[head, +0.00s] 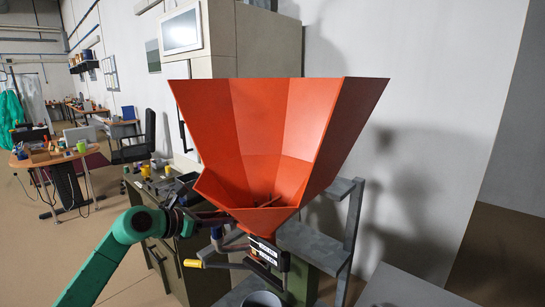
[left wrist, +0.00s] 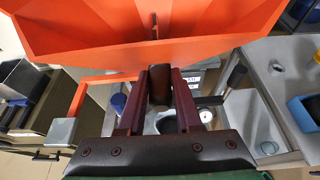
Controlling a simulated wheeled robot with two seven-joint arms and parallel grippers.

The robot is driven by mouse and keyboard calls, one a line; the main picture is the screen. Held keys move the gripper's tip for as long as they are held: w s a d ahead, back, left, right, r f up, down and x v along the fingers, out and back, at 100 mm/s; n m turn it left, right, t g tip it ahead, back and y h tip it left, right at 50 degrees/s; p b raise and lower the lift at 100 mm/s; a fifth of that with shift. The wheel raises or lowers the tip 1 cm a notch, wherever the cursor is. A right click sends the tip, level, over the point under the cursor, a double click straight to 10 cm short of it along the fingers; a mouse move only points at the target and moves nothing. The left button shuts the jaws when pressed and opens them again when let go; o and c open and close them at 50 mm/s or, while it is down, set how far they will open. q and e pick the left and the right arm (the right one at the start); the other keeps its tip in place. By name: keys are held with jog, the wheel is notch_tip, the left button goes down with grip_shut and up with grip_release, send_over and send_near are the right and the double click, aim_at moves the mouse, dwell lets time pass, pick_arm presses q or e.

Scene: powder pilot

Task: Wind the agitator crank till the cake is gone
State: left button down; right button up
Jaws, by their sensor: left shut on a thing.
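The orange hopper (head: 275,120) stands open-topped in the middle of the head view; its rim also fills the top of the left wrist view (left wrist: 200,25). Thin dark agitator bars (head: 262,201) show low inside it. I see no cake on the hopper walls in view; the outlet is hidden behind the front wall. My left gripper (head: 222,218) is beside the hopper's lower left. In the left wrist view its two maroon fingers (left wrist: 158,100) are shut on a dark grip (left wrist: 158,82), which appears to be the crank handle. My right gripper is not in view.
Below the hopper are a yellow-ended lever (head: 193,263), a labelled block (head: 266,252) and a grey round container (head: 262,299). A grey metal frame (head: 345,230) stands at the right. A cabinet (head: 255,45) is behind. A cluttered desk (head: 55,158) stands far left.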

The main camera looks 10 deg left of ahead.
pick_arm(q)
jog(key=shift+w+a+f, duration=0.25)
jog(key=shift+a+f, duration=0.25)
jog(key=shift+w+a+f+b, duration=0.35)
jog(key=shift+a+f+b, duration=0.3)
jog(key=shift+a, duration=0.05)
jog(key=c, duration=0.8)
grip_release()
jog(key=shift+w+a, duration=0.1)
jog(key=shift+o, duration=0.4)
jog(key=shift+w+a+r, duration=0.1)
jog(key=shift+w+a, duration=0.05)
jog(key=shift+a, duration=0.05)
jog(key=s+a+b, duration=0.3)
jog(key=s+b, duration=0.3)
jog(key=shift+a+r, duration=0.15)
jog(key=shift+r, duration=0.2)
